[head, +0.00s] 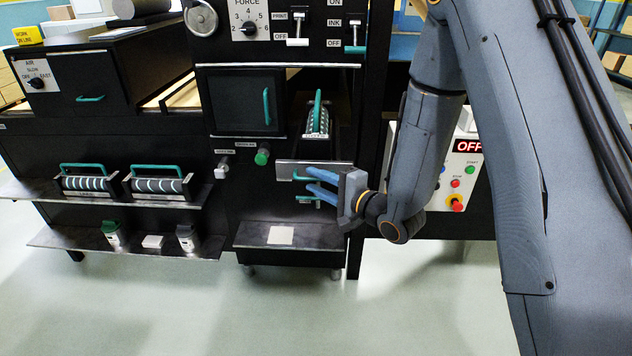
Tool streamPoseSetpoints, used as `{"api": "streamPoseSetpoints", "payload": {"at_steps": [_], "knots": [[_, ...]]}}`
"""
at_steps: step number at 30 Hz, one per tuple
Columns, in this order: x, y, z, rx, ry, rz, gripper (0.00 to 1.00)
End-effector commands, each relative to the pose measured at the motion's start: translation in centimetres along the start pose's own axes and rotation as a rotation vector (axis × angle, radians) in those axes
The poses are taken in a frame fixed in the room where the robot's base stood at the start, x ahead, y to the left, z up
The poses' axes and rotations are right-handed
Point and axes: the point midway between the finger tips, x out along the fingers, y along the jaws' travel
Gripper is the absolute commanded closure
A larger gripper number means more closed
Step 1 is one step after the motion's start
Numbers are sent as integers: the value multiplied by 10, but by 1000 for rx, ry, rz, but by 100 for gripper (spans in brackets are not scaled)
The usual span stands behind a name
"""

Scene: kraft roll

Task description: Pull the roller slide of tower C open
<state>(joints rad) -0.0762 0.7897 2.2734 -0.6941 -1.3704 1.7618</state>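The tower (226,173) with the force dial is black; no letter C is readable on it. A roller with a green handle (317,113) sits in its right-hand opening, above a grey metal slide front (287,169). A green pull handle (299,179) shows just below that front, at the fingertips. My gripper (311,181) has two blue fingers, spread apart, pointing left at the slide front. The fingers partly cover the handle area, and I cannot tell whether they touch it. A second green handle (305,198) shows by the lower finger.
A shut door (243,103) with a green handle is left of the opening. A low shelf (290,237) juts out below. Two more rollers (84,183) (157,185) rest on a ledge at left. A control box (467,165) reading OFF stands behind my arm. The floor in front is clear.

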Motion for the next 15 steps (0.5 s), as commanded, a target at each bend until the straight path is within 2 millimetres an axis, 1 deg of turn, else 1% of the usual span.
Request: {"api": "streamPoseSetpoints", "payload": {"at_steps": [5, 8, 11, 15], "knots": [[-1, 0, 0, 0, 0, -1, 72], [-7, 0, -1, 0, 2, -1, 72], [-20, 0, -2, 0, 3, -2, 72], [-44, 1, -2, 1, 3, -1, 72]]}}
